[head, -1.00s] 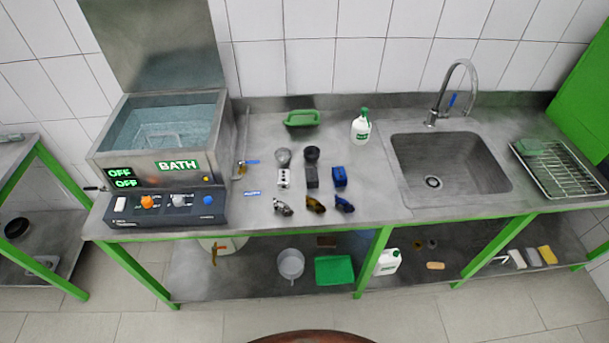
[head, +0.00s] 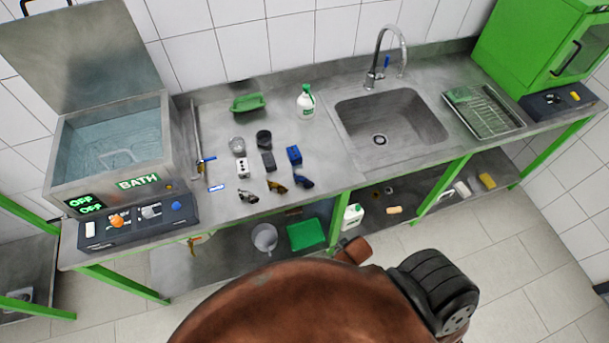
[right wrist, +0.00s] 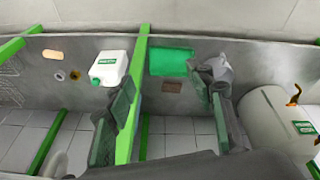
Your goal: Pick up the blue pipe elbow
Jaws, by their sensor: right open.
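The blue pipe elbow (head: 303,181) lies near the front edge of the steel counter, at the right end of a row with a brass-coloured elbow (head: 277,187) and a grey elbow (head: 248,195). It is small and dark blue here. My right gripper (right wrist: 166,95) shows in the right wrist view with its two fingers wide apart and nothing between them. It faces the lower shelf under the counter, and the blue elbow does not show in that view. My left gripper is not in either view.
The sink (head: 425,143) is to the right and the bath (head: 180,150) to the left. In the wrist view, a white jug (right wrist: 109,69), a green box (right wrist: 170,62) and a green table leg (right wrist: 139,70) are close by.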

